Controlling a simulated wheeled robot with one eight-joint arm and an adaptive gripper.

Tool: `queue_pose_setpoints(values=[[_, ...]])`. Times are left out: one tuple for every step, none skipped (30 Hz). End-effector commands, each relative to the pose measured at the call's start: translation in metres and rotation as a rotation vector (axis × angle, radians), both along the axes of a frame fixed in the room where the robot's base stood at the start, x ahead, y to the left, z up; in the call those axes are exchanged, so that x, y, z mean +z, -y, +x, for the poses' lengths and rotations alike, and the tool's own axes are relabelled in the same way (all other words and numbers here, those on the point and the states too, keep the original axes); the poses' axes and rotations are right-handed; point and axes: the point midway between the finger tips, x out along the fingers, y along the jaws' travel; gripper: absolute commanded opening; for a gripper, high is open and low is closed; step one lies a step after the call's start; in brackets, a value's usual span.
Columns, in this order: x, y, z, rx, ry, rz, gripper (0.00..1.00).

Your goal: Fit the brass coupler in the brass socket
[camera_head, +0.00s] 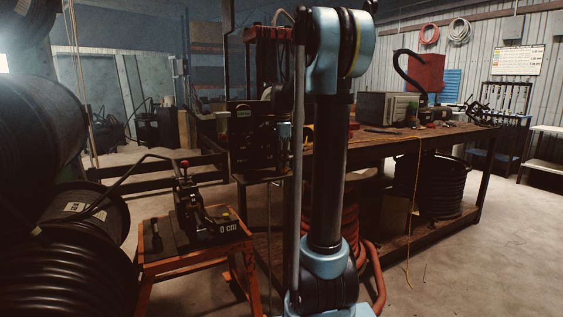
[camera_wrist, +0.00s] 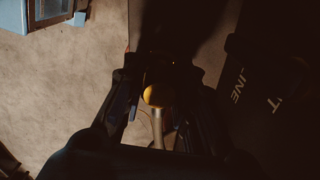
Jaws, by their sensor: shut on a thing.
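In the wrist view my gripper (camera_wrist: 160,78) shows as two dark fingers, closed around a small piece. A round yellow, brass-coloured part (camera_wrist: 153,95) shows between the fingers, with a paler metal stem (camera_wrist: 157,126) below it. I take this held piece to be the brass coupler; deep shadow hides its outline. The brass socket cannot be made out in either view. In the head view my blue and black arm stands across the middle, and my gripper is not clearly visible there.
A long wooden workbench (camera_head: 400,147) stands behind and right of my arm. Large black hose reels (camera_head: 75,265) crowd the left. The floor at right (camera_head: 480,265) is mostly clear.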

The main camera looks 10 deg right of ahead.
Motion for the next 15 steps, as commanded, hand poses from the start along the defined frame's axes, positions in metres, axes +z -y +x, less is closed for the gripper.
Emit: queue_pose_setpoints(values=[[0.0001,0.0002,0.0001,0.0,0.0,0.0,0.0],[0.0,0.0004,0.0002,0.0,0.0,0.0,0.0],[-0.0005,0.0005,0.0002,-0.001,0.0,0.0,0.0],[-0.0012,0.0005,0.0002,-0.001,0.0,0.0,0.0],[-0.0016,0.0006,0.0002,-0.001,0.0,0.0,0.29],[-0.0013,0.0007,0.0002,-0.001,0.0,0.0,0.38],[-0.0013,0.0007,0.0002,-0.001,0.0,0.0,0.45],[-0.0012,0.0008,0.0002,-0.001,0.0,0.0,0.46],[-0.0012,0.0008,0.0002,-0.001,0.0,0.0,0.46],[-0.0012,0.0009,0.0001,-0.001,0.0,0.0,0.46],[-0.0012,0.0009,0.0001,-0.001,0.0,0.0,0.46],[-0.0012,0.0009,0.0001,-0.001,0.0,0.0,0.46],[-0.0011,0.0009,0.0001,-0.001,0.0,0.0,0.46],[-0.0011,0.0009,0.0001,-0.001,0.0,0.0,0.46],[-0.0011,0.0009,0.0001,-0.001,0.0,0.0,0.46]])
